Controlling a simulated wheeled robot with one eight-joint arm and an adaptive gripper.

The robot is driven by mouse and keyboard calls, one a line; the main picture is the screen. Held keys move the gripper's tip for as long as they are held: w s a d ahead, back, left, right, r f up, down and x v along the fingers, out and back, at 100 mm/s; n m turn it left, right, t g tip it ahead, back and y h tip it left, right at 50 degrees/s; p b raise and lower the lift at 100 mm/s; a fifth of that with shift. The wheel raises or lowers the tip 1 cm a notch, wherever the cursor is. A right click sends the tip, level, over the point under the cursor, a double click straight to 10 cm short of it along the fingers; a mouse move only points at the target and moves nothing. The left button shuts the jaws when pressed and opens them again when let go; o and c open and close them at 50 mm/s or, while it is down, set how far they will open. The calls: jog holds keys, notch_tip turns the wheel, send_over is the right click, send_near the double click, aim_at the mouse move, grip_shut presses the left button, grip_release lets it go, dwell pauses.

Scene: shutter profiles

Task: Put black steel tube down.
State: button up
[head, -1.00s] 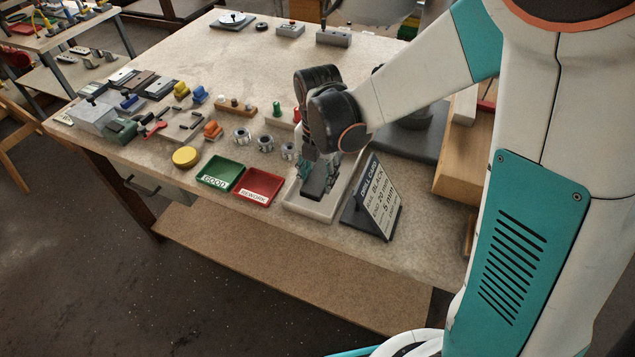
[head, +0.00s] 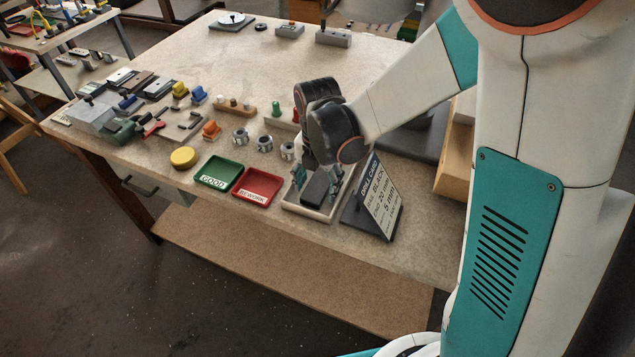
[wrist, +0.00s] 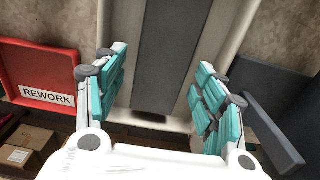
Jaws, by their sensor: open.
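The black steel tube (head: 316,187) lies in a shallow pale tray (head: 306,211) near the front edge of the bench. In the wrist view the dark tube (wrist: 165,60) runs lengthwise between my fingers, inside the pale tray. My gripper (head: 318,177) is open over the tray, with teal finger pads on either side of the tube. In the wrist view gaps show between the tube and both pads of my gripper (wrist: 163,75). The tube's far end is partly hidden under my wrist in the head view.
A drill card (head: 378,200) on a dark stand is close right of the tray. A red REWORK tray (head: 243,179) and a green GOOD tray (head: 210,183) are to the left. Several metal cylinders (head: 264,143) stand behind them. The back middle of the bench is clear.

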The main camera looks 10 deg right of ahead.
jog(key=shift+r, duration=0.1)
notch_tip(320, 180, up, 12)
jog(key=p, duration=0.4)
jog(key=s+d+r+m+t, duration=0.3)
jog(key=s+d+r+m, duration=0.2)
jog(key=m, duration=0.9)
jog(key=s+d+r+m+t, duration=0.4)
jog(key=s+m, duration=0.5)
jog(key=m, duration=0.6)
jog(key=shift+s+d+r, duration=0.2)
jog(key=shift+d+r, duration=0.3)
jog(key=shift+d, duration=0.15)
